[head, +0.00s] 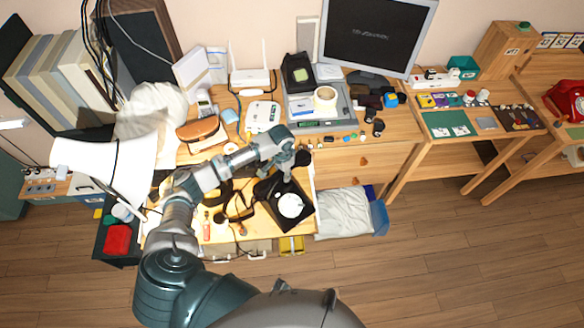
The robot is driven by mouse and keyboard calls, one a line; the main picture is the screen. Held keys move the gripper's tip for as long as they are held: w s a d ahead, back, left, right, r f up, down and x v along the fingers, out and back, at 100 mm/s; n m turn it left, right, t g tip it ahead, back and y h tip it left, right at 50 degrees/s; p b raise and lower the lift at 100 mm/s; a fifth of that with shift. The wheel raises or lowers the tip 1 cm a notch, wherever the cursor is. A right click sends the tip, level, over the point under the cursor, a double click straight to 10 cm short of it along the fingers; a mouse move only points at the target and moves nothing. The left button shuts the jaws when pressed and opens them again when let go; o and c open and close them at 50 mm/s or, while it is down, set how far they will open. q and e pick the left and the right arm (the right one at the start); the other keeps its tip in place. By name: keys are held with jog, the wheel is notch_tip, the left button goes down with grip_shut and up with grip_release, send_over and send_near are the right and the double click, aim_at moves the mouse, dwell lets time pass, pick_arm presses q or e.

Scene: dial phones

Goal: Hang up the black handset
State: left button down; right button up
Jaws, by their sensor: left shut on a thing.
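The black dial phone (293,221) with a round white dial sits on the wooden desk, near its front edge, turned at an angle. My left gripper (286,177) points down just above the phone's back edge. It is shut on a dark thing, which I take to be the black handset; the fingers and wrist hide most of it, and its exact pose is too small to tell. I cannot tell whether the handset touches the phone's cradle. My right gripper is not in view.
A white lamp (105,168) is at the left. A red phone (567,98) is far right.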

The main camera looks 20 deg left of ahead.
pick_arm(q)
jog(key=shift+m, duration=0.5)
jog(key=a+f, duration=0.1)
jog(key=f, duration=0.1)
jog(key=a+f, duration=0.1)
jog(key=shift+s+a+f, duration=0.3)
jog(key=shift+a, duration=0.05)
jog(key=shift+a+f, duration=0.15)
jog(key=shift+f, duration=0.05)
jog(key=shift+f+b, duration=0.65)
jog(key=shift+b, duration=0.15)
jog(key=shift+f+b, duration=0.35)
jog(key=shift+b, duration=0.2)
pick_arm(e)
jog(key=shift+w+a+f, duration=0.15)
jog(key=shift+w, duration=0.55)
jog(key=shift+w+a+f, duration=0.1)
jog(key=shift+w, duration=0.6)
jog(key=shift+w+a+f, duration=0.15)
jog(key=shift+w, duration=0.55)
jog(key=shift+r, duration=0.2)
pick_arm(q)
jog(key=shift+p, duration=0.65)
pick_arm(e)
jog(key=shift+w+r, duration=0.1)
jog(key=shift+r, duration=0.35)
pick_arm(q)
jog(key=shift+s, duration=0.1)
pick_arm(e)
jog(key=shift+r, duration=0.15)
